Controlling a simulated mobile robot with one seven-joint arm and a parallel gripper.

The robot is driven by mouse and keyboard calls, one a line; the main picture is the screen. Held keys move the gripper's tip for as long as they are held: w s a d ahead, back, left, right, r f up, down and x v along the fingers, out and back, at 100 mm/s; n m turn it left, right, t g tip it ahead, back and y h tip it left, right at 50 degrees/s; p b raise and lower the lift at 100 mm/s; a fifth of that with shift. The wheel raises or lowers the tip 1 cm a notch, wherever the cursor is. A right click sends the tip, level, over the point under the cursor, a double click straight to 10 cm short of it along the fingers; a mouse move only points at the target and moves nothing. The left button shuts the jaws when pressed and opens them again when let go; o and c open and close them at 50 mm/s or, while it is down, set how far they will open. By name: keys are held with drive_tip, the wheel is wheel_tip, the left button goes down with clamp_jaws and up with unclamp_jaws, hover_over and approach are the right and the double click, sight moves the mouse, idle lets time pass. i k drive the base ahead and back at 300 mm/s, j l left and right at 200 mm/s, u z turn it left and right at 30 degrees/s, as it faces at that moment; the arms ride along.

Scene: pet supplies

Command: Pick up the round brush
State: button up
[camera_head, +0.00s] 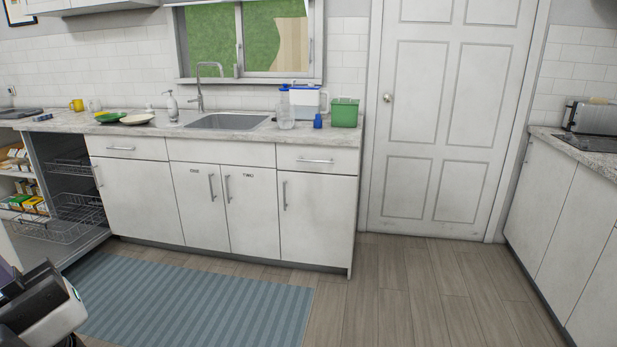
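I cannot make out a round brush anywhere in the head view. Part of my white and black arm (48,308) shows at the lower left edge, over the floor near the striped rug. No gripper fingertips can be made out there, so what the gripper holds, if anything, is hidden.
A counter (240,134) along the back wall bears a sink (228,121), plates (138,119), a green box (344,113) and a small blue bottle (317,122). Open wire racks (68,218) jut out at left. A toaster (594,118) stands right. The wooden floor (415,290) is clear.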

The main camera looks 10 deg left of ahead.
sight(148, 105)
drive_tip(key=i+l+u, duration=0.2)
drive_tip(key=i, duration=1.05)
drive_tip(key=i+j+u, duration=0.1)
drive_tip(key=i+u, duration=0.25)
drive_tip(key=i, duration=0.2)
drive_tip(key=i+l+u, duration=0.1)
drive_tip(key=i+u, duration=0.25)
drive_tip(key=i, duration=0.2)
drive_tip(key=i+j+u, duration=0.25)
drive_tip(key=i, duration=0.25)
drive_tip(key=i+j+u, duration=0.3)
drive_tip(key=i, duration=0.2)
drive_tip(key=i+j, duration=0.15)
drive_tip(key=i, duration=0.15)
